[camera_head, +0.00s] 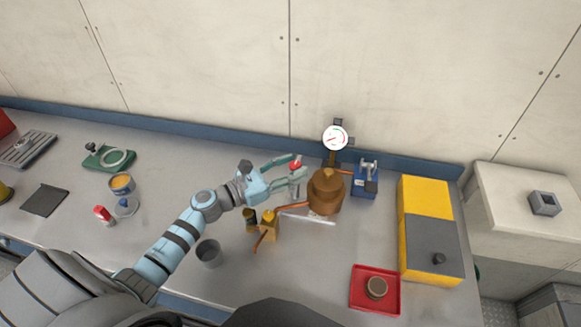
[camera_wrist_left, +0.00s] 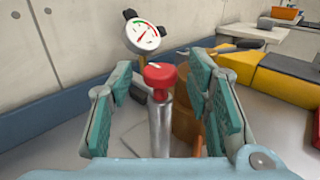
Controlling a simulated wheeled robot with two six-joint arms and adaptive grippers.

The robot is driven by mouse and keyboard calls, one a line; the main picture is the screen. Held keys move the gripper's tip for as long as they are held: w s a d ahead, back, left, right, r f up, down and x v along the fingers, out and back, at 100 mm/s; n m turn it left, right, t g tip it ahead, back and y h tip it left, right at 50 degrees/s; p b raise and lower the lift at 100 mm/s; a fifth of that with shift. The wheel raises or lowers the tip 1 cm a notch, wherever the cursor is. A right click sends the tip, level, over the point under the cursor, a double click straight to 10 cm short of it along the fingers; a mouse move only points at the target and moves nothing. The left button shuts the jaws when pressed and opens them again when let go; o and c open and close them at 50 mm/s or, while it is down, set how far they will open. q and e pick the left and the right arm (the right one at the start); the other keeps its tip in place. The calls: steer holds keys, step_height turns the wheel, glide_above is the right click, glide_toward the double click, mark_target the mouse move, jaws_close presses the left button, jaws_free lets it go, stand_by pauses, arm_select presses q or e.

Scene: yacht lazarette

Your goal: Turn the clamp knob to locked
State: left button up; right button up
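A red knob (camera_wrist_left: 160,74) with a white mark on its top sits on a silver post (camera_wrist_left: 161,125). In the head view the red knob (camera_head: 296,164) shows just left of a copper-brown vessel (camera_head: 326,192). My left gripper (camera_head: 296,171) is open, its teal-padded fingers reaching to the knob. In the left wrist view the knob is between the two fingers (camera_wrist_left: 162,82), with a gap on each side. No contact shows. The post's foot is hidden by the gripper. My right gripper is in neither view.
A round dial gauge (camera_head: 334,137) stands behind the vessel. A blue device (camera_head: 365,181) is right of it. Brass fittings (camera_head: 268,222) and a grey cup (camera_head: 209,253) stand near my left arm. A red tray (camera_head: 362,302) and a yellow-grey box (camera_head: 430,239) are at right.

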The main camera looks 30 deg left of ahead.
arm_select(q)
jaws_close()
steer(key=shift+w+f+m+g+h+b, duration=0.15)
steer(key=shift+m+g+h+b, duration=0.2)
steer(key=shift+b, duration=0.2)
steer(key=m+g+h+b, duration=0.2)
steer(key=m+g+b, duration=0.1)
steer(key=b, duration=0.3)
steer(key=m+g+h+b, duration=0.3)
steer(key=g+b, duration=0.1)
steer(key=b, duration=0.3)
steer(key=w+m+g+h+b, duration=0.1)
steer(key=m+g+h+b, duration=0.2)
steer(key=b, duration=0.3)
steer(key=shift+a+f+g+b, duration=0.35)
steer(key=shift+a+g, duration=0.05)
steer(key=shift+g, duration=0.05)
steer(key=g+b, duration=0.1)
steer(key=b, duration=0.1)
steer(key=m+g+b, duration=0.1)
steer(key=b, duration=0.1)
steer(key=shift+r+b, duration=0.3)
steer(key=shift+b, duration=0.1)
steer(key=shift+r, duration=0.15)
